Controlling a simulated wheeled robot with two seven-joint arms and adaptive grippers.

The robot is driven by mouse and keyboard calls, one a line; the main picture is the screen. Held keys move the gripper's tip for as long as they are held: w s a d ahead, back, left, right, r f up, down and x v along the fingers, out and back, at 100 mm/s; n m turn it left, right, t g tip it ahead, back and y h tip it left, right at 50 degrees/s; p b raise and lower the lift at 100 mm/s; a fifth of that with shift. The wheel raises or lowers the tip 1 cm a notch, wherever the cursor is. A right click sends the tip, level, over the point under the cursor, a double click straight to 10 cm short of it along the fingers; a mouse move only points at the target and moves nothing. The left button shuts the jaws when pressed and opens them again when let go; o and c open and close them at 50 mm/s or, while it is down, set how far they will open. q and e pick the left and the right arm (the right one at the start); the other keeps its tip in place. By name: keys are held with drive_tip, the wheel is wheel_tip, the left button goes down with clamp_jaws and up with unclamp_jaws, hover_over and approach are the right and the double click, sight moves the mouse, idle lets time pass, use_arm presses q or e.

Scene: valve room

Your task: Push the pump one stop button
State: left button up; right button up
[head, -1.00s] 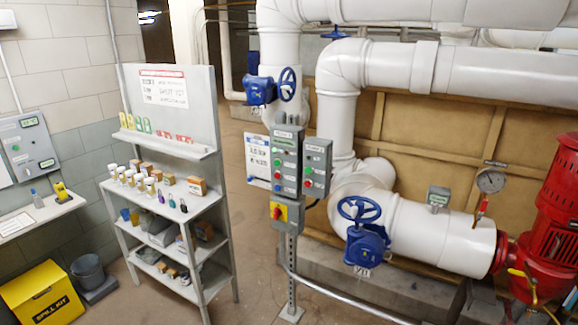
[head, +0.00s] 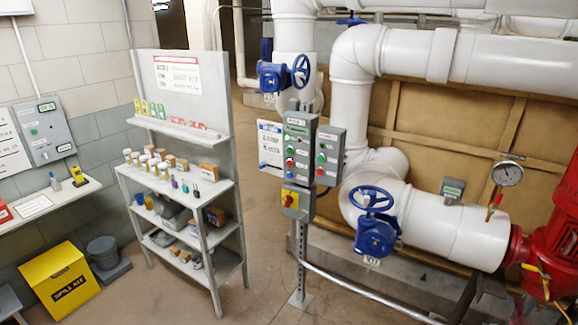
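Two grey push-button boxes stand on a metal post in the middle of the head view. The left, taller box (head: 298,148) carries a column of several small buttons, white, green, red and blue among them. The right, smaller box (head: 328,156) has a short column with green and red buttons. The labels are too small to read, so I cannot tell which button is the pump one stop. Neither of my grippers is in view.
A grey shelf (head: 178,185) with bottles and boxes stands left of the post. Blue valve handwheels (head: 371,199) and white pipes are to the right and behind. A low rail (head: 365,292) runs from the post to the lower right. Bare floor lies before the post.

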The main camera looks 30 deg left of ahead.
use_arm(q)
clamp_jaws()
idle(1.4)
